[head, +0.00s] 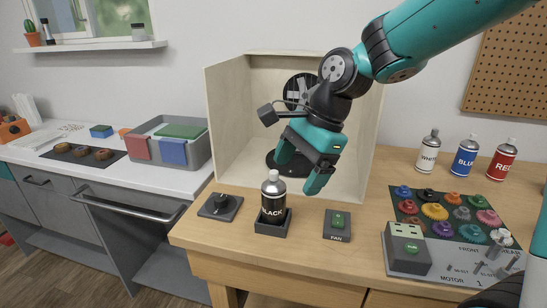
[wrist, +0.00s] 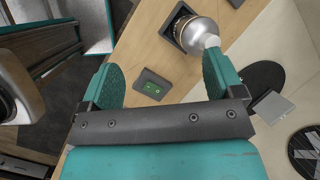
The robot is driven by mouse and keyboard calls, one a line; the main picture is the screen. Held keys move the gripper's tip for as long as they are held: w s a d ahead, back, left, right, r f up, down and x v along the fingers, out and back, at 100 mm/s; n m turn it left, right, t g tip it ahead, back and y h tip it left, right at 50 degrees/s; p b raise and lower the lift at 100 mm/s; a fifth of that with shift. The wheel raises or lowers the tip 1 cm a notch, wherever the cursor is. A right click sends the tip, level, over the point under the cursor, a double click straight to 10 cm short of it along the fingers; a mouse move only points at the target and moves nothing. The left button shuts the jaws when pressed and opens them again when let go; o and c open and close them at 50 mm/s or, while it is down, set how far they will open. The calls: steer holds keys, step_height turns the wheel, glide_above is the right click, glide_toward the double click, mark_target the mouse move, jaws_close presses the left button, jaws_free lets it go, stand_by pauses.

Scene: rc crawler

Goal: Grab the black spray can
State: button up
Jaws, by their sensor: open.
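The black spray can (head: 273,199) stands upright in a small black square holder (head: 272,224) near the front of the wooden bench, before the open booth. Its label reads BLACK and its top is silver. In the wrist view the can (wrist: 198,35) shows at the upper right, by the tip of the right finger, with its holder (wrist: 176,20) around its base. My gripper (head: 302,172) is open and empty, above and to the right of the can in the head view. Its two fingers also show spread in the wrist view (wrist: 160,82). I see no contact with the can.
A pale spray booth (head: 228,125) with a fan and dark turntable stands behind. A FAN switch box (head: 337,225) sits right of the can, a black knob box (head: 220,206) left. White (head: 428,152), blue (head: 465,157) and red (head: 502,160) cans stand at right.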

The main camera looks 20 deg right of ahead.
steer(key=w+d+r+m+p, duration=0.4)
steer(key=r+m+p, duration=0.25)
steer(key=r, duration=0.25)
steer(key=p, duration=0.2)
glide_toward(273, 178)
steer(key=x, duration=0.6)
steer(key=shift+w+d+f, duration=0.3)
steer(key=shift+f, duration=0.15)
steer(key=shift+p+x, duration=0.8)
steer(key=shift+x, duration=1.8)
steer(key=shift+w+a+r, duration=0.1)
steer(key=shift+w+a, duration=0.05)
steer(key=shift+w, duration=0.05)
steer(key=c, duration=1.4)
